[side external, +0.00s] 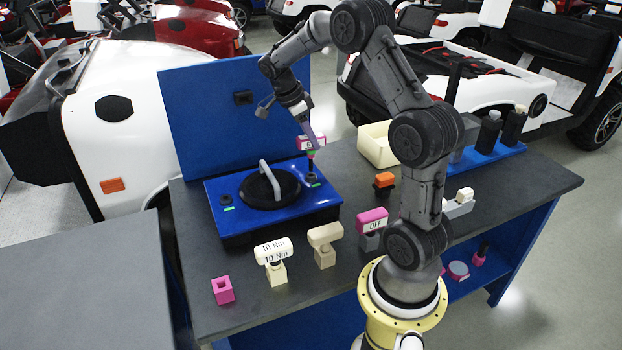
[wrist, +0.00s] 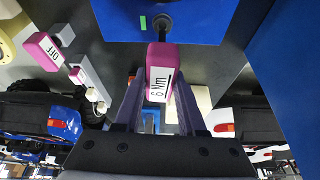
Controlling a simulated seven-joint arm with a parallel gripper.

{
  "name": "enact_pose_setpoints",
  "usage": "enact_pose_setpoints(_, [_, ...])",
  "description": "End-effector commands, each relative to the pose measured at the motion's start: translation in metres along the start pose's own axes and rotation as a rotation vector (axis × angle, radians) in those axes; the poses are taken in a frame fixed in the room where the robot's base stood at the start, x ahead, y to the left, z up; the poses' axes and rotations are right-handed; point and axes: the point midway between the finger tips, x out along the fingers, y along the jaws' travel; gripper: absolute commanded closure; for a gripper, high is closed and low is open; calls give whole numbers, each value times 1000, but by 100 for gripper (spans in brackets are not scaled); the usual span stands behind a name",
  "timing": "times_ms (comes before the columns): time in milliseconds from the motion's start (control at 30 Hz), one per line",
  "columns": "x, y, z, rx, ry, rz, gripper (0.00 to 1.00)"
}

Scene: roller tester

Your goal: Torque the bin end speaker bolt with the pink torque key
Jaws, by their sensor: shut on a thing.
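My gripper (side external: 306,127) is shut on the pink torque key (wrist: 158,57), whose white face reads "6 Nm". In the side external view the key (side external: 311,143) is upright over the right side of the blue tester plate (side external: 232,220). Its shaft points down at the black right-hand bolt (side external: 313,179), beside a green mark. I cannot tell whether the tip touches the bolt. The bolt also shows in the wrist view (wrist: 162,22), just beyond the key. A second black bolt (side external: 226,200) with a green mark is on the left. The black round speaker (side external: 269,187) with a grey handle lies between them.
An empty pink holder (side external: 223,290) stands at the bench's front left. A blue panel (side external: 235,115) rises behind.

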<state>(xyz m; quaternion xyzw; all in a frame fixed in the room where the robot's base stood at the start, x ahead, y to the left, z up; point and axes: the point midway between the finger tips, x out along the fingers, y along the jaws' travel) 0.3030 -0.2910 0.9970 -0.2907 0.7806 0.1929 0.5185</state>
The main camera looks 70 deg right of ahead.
Motion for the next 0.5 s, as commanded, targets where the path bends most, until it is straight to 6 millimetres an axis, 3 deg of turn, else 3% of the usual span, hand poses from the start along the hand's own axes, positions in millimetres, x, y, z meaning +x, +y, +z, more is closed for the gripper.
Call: enact_pose_setpoints(500, [-8,0,-3,1,-1,-3,100])
